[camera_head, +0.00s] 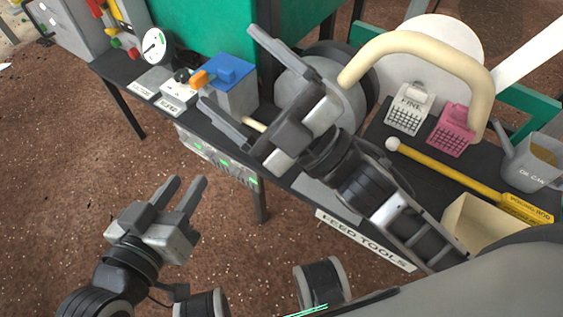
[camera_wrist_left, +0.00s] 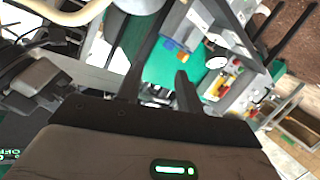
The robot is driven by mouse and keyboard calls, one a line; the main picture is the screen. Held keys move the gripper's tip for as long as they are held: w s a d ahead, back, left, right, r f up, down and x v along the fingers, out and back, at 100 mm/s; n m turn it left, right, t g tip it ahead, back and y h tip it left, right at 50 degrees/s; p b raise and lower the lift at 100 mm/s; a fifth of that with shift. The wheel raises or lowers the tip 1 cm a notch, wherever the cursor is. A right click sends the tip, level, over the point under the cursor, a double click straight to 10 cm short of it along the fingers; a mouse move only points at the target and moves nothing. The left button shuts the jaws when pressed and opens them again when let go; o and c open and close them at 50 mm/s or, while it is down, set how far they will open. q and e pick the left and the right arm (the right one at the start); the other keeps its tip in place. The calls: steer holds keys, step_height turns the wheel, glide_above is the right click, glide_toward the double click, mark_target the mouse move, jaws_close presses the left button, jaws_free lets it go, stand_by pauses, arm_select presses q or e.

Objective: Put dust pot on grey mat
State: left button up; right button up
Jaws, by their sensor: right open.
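I cannot surely tell which thing is the dust pot; no label that reads so shows. A plain grey patch (camera_head: 318,193) on the bench, behind the FEED TOOLS label, may be the grey mat, partly hidden by my right arm. My right gripper (camera_head: 227,66) is open and empty. Its fingers reach across the bench in front of a round grey part, near a grey box with a blue top (camera_head: 229,72). My left gripper (camera_head: 188,182) is open and empty over the floor in front of the bench. Its fingers also show in the left wrist view (camera_wrist_left: 163,75).
The bench holds a gauge (camera_head: 156,46), a white switch box (camera_head: 179,92), white (camera_head: 410,110) and pink (camera_head: 452,130) baskets, a yellow rod (camera_head: 450,175), a grey oil can (camera_head: 535,165) and a cream bin (camera_head: 485,222). A thick cream hose (camera_head: 420,43) arches above.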

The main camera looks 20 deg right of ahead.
steer(key=s+d+f+m+g+h, duration=0.1)
steer(key=f+m+h, duration=0.3)
steer(key=f+m, duration=0.3)
steer(key=s+d+f+m+g+h, duration=0.2)
steer(key=f+m+h, duration=0.3)
steer(key=f+m, duration=0.3)
steer(key=m, duration=0.2)
steer(key=shift+d+f+m+h, duration=0.15)
steer(key=shift+d+m+h, duration=0.1)
steer(key=shift+m+h, duration=0.05)
